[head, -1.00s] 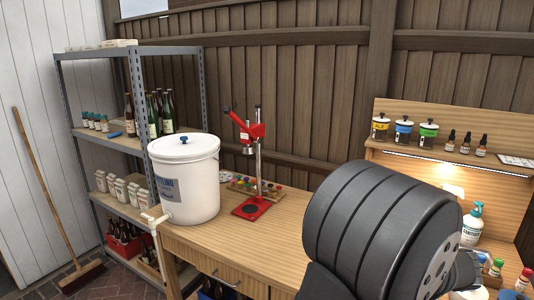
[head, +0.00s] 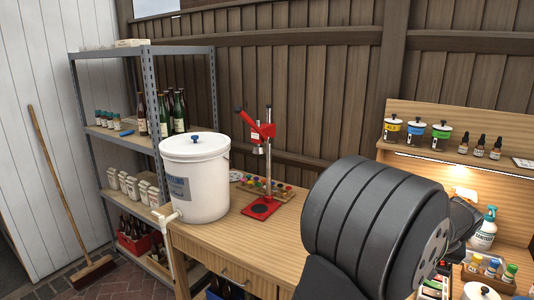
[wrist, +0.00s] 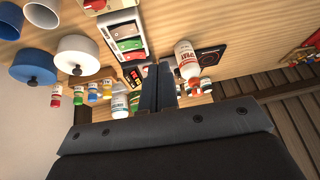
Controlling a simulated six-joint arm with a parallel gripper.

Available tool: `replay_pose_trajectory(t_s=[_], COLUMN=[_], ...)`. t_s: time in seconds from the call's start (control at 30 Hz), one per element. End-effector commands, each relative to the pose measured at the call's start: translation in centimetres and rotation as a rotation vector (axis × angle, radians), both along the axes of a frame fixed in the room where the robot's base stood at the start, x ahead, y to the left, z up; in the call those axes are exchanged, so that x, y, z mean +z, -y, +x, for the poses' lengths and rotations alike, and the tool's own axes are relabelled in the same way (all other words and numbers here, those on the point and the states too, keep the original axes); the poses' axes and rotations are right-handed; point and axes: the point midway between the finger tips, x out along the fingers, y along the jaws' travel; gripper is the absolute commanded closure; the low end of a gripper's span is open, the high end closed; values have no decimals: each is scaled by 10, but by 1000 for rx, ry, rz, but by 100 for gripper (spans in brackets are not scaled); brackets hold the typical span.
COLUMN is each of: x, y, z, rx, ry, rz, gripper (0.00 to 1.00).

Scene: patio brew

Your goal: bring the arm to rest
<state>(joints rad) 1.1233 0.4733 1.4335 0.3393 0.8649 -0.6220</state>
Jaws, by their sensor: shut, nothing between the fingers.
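My gripper (wrist: 167,88) shows in the wrist view with its two fingers together and nothing between them. It points over the workbench top, with small bottles around the fingertips in the picture. A white bottle with a red and black label (wrist: 187,62) appears just right of the fingertips; I cannot tell how far apart they are. In the head view my large dark arm link covers the right middle of the bench, and the gripper's fingers are hidden.
A white lidded bucket (head: 195,182) with a tap and a red bottle capper (head: 262,165) stand on the wooden bench (head: 235,237). A metal shelf (head: 148,100) with bottles is at left. A spray bottle (head: 485,232) and small capped bottles (head: 492,268) crowd the right.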

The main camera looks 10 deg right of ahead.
Motion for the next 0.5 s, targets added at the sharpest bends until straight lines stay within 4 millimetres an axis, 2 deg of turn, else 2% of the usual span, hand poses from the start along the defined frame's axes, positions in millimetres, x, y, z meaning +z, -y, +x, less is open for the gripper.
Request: replay_pose_trajectory(t_s=[0.5], x=[20], y=[9], z=[10], rx=[-62], ry=[-268], rz=[0], gripper=[100])
